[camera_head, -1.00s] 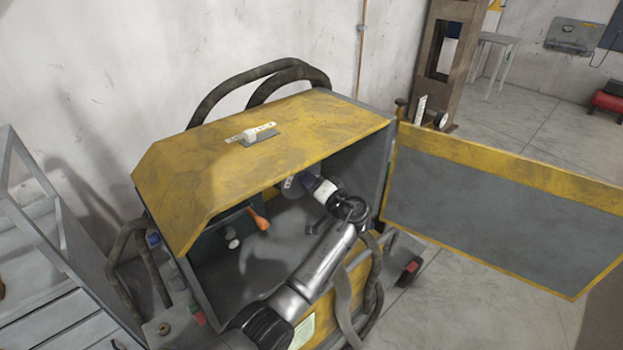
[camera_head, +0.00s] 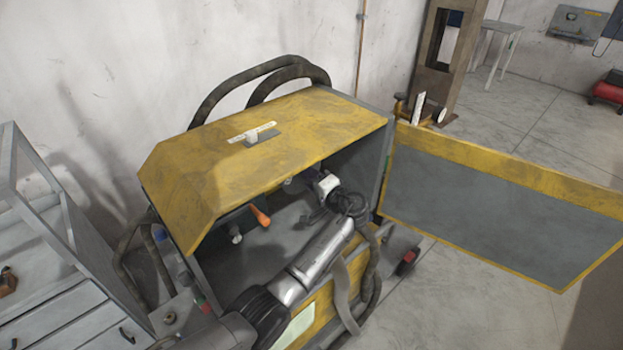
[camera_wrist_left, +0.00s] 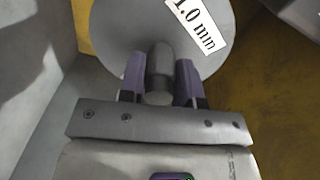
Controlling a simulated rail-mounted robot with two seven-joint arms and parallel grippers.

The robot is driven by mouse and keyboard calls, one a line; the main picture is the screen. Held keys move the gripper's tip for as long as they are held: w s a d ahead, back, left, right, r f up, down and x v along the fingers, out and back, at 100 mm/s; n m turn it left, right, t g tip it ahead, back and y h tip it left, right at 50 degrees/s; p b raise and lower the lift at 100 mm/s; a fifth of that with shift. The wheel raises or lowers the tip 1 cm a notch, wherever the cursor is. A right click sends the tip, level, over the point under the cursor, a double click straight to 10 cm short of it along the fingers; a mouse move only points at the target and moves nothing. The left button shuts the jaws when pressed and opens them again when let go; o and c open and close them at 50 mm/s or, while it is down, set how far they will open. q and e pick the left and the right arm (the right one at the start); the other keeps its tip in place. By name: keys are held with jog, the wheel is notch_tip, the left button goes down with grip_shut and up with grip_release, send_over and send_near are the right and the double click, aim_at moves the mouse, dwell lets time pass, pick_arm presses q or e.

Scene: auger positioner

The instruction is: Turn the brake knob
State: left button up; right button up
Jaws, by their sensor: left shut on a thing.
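In the left wrist view, a short grey cylindrical knob (camera_wrist_left: 159,72) sticks out from the middle of a round grey disc (camera_wrist_left: 190,50). The disc carries a white label (camera_wrist_left: 195,22) reading "1.0 mm". My left gripper (camera_wrist_left: 160,80) has a purple finger on each side of the knob and is shut on it. In the head view my left gripper (camera_head: 312,181) reaches inside the open yellow-and-grey cabinet (camera_head: 300,135), under its top. There the knob and most of the disc are hidden by the cabinet top and my wrist. My right gripper is not in view.
An orange handle (camera_head: 260,215) and a white knob (camera_head: 237,238) are inside the cabinet, left of my arm. The cabinet's open door (camera_head: 500,205) extends right. Dark hoses (camera_head: 250,80) loop behind the cabinet.

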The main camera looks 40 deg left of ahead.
pick_arm(q)
jog(key=o, duration=0.9)
jog(key=shift+o, duration=0.2)
jog(key=s+d, duration=0.2)
jog(key=d, duration=1.1)
jog(key=shift+s+d+r, duration=0.2)
jog(key=shift+s+d, duration=0.1)
jog(key=shift+s, duration=0.05)
